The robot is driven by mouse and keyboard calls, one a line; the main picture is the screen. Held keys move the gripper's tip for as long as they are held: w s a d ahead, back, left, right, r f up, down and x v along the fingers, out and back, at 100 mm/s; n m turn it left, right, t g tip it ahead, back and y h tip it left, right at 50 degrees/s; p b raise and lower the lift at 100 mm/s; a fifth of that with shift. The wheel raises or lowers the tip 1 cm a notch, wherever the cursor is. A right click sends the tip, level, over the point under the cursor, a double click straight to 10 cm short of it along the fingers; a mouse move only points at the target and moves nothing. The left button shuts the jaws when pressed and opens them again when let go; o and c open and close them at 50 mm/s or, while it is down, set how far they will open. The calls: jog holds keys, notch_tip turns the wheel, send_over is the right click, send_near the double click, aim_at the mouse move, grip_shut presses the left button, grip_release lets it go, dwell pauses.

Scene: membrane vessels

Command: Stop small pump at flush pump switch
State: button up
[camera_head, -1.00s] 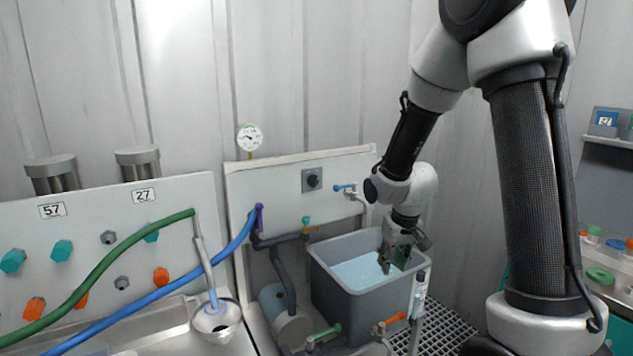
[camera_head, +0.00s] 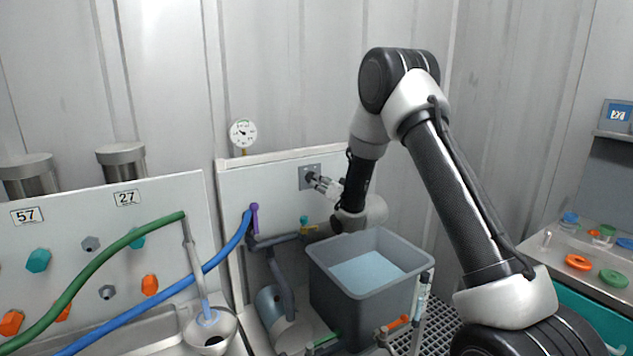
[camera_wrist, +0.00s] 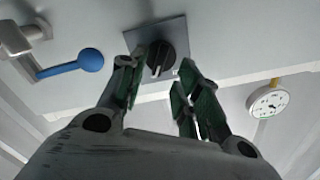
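The flush pump switch is a black rotary knob (camera_wrist: 160,57) on a grey square plate (camera_wrist: 176,28), fixed to the pale panel. In the head view the plate (camera_head: 304,180) shows on the upper part of the panel, with the knob largely hidden by my gripper (camera_head: 318,182). In the wrist view my gripper (camera_wrist: 160,82) is open, one finger on each side of the knob. I cannot tell whether either finger touches it. The small pump appears to be the grey cylinder (camera_head: 272,310) below the panel, left of the tub.
A grey tub (camera_head: 345,290) with pale blue liquid stands below my arm. A blue-handled valve (camera_wrist: 88,60) sits beside the switch in the wrist view. A gauge (camera_head: 243,133) stands above the panel. Green (camera_head: 100,262) and blue (camera_head: 150,313) hoses cross the left side.

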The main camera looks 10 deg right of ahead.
aim_at(312, 178)
jog(key=x, duration=0.4)
grip_shut()
